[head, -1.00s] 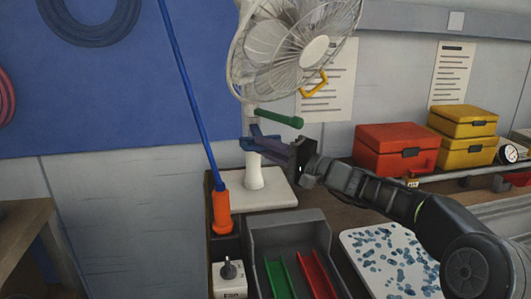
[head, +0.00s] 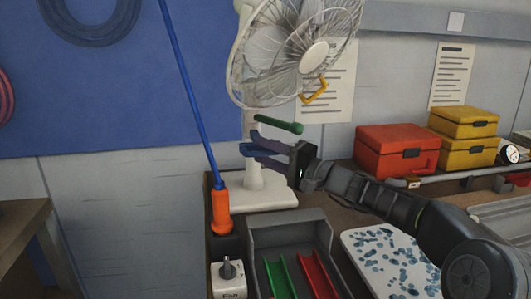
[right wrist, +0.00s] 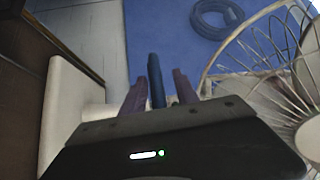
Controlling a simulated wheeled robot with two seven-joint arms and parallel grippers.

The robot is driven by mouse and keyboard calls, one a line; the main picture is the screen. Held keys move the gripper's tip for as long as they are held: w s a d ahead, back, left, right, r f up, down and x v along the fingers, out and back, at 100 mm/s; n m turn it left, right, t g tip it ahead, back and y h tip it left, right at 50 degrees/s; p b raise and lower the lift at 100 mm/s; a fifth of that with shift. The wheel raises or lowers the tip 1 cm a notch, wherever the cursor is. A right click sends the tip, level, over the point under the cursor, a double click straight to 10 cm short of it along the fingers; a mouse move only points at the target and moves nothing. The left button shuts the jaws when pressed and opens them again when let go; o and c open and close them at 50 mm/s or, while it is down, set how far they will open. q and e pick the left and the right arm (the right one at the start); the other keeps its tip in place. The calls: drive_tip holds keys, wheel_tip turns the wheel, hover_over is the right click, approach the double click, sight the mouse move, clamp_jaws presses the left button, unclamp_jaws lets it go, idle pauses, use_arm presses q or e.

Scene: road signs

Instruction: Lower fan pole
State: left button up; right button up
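A white standing fan (head: 314,56) rises on a pale pole (head: 252,172) from a white base (head: 272,194); its wire cage also shows in the right wrist view (right wrist: 290,70). A green handle (head: 280,125) and a blue lever (head: 262,150) stick out from the pole, and a yellow handle (head: 314,92) sits by the fan head. My right gripper (head: 268,150) is open, its purple fingers above and below the blue lever. In the right wrist view the blue lever (right wrist: 156,82) stands between the fingers with a gap on each side. My left gripper is not in view.
A blue rod with an orange grip (head: 221,212) stands left of the fan. In front are a grey tray (head: 260,236) with green and red strips and a speckled board (head: 385,262). Red (head: 397,150) and yellow (head: 465,122) boxes stand at the right.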

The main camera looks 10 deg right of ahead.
drive_tip(key=b+v, duration=0.1)
drive_tip(key=v, duration=0.7)
drive_tip(key=shift+b, duration=0.3)
